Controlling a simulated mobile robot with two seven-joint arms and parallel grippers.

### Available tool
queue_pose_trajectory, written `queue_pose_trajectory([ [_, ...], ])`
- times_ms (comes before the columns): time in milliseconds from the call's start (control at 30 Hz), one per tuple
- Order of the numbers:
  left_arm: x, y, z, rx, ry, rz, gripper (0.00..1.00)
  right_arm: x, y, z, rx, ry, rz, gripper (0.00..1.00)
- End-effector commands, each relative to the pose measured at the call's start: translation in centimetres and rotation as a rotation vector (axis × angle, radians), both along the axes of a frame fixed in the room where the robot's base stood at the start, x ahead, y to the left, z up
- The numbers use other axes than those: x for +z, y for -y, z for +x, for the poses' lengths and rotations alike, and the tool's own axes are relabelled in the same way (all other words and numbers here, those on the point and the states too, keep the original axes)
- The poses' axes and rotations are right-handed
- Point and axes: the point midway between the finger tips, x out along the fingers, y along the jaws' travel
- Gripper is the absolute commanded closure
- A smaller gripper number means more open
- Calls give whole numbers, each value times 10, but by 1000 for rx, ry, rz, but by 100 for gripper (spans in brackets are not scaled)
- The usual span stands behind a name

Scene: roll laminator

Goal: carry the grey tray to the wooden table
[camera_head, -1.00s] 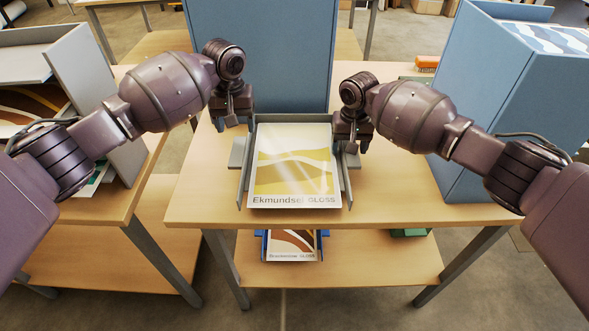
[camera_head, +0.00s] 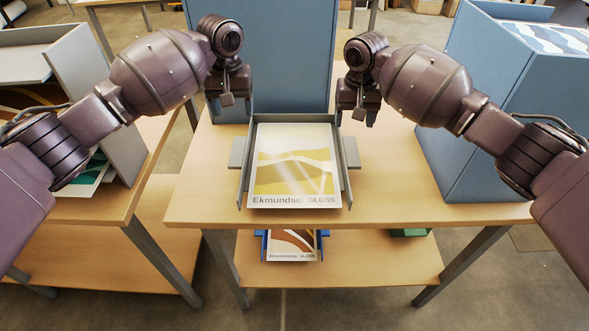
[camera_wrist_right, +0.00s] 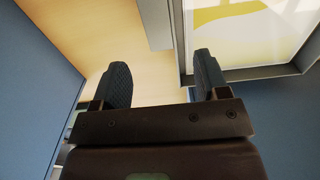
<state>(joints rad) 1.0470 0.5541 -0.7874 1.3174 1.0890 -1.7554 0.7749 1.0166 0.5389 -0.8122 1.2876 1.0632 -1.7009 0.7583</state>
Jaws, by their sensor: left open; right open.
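The grey tray (camera_head: 243,190) rests on the wooden table (camera_head: 400,200) in the head view. It holds a white and yellow sheet (camera_head: 292,165) marked "Ekmundsei GLOSS". Grey handles stick out at its left and right sides. My left gripper (camera_head: 228,110) is open and empty, raised above and behind the tray's left handle. My right gripper (camera_head: 358,112) is open and empty, above and behind the right handle. In the right wrist view, the open fingers of my right gripper (camera_wrist_right: 162,85) show with the tray's edge (camera_wrist_right: 250,72) just beyond them. Neither gripper touches the tray.
A tall blue box (camera_head: 280,60) stands behind the tray, and another blue box (camera_head: 490,110) stands at the right. A second sheet in a blue tray (camera_head: 292,245) lies on the lower shelf. A grey-walled unit (camera_head: 100,105) stands on the left table.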

Motion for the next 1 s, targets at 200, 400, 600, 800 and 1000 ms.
queue_pose_trajectory([
  [200,0,0,0,0,0,0,32,26,0,0,1,1,1,32],
  [400,0,0,0,0,0,0,32,32,0,-1,1,-1,0,32],
  [600,0,0,0,0,0,0,32,32,0,-1,1,-1,0,32],
  [800,0,0,0,0,0,0,32,32,0,-1,0,-1,0,32],
  [1000,0,0,0,0,0,0,32,32,0,-1,1,-1,0,32],
])
